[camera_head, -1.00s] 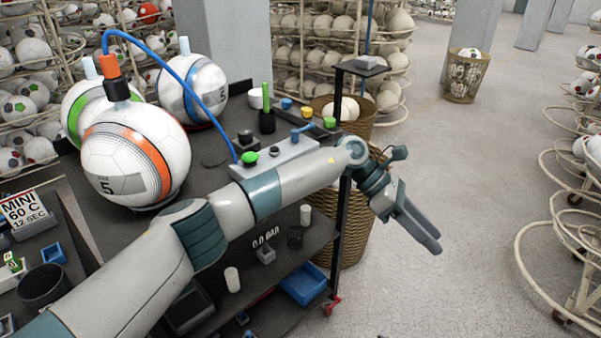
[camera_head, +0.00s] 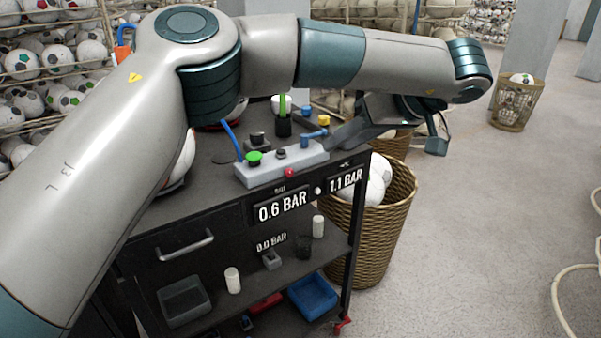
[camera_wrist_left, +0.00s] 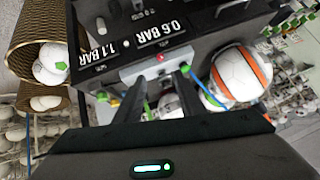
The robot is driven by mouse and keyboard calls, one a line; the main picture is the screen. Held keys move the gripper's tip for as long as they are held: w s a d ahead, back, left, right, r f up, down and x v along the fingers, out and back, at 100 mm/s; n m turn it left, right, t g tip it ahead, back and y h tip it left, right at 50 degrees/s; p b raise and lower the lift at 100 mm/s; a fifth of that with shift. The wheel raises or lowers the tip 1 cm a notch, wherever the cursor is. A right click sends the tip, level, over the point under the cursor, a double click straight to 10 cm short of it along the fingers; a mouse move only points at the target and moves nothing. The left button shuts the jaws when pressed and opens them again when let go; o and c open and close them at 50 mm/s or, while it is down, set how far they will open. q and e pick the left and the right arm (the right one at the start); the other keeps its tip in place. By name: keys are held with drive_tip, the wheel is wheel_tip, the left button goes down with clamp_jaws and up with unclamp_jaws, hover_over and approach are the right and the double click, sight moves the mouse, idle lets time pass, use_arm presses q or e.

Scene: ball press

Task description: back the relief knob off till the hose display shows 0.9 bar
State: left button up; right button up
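The valve block (camera_head: 262,174) sits on the cart's top edge with a green knob (camera_head: 254,157), a blue lever (camera_head: 314,134) and a red button (camera_head: 289,173) on it. I cannot tell which control is the relief knob. Two displays on the cart front read 0.6 BAR (camera_head: 283,207) and 1.1 BAR (camera_head: 345,181); their small labels are unreadable. My left gripper (camera_head: 337,139) is at the block's right end, partly hidden by its arm. In the left wrist view, its two fingers (camera_wrist_left: 160,93) are apart with nothing visibly held. My right gripper is out of view.
A blue hose (camera_head: 230,137) joins the block. A wicker basket (camera_head: 377,235) with balls stands right of the cart.

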sight(291, 173)
use_arm(q)
drive_tip(key=shift+w+a, duration=0.1)
drive_tip(key=shift+a, duration=0.05)
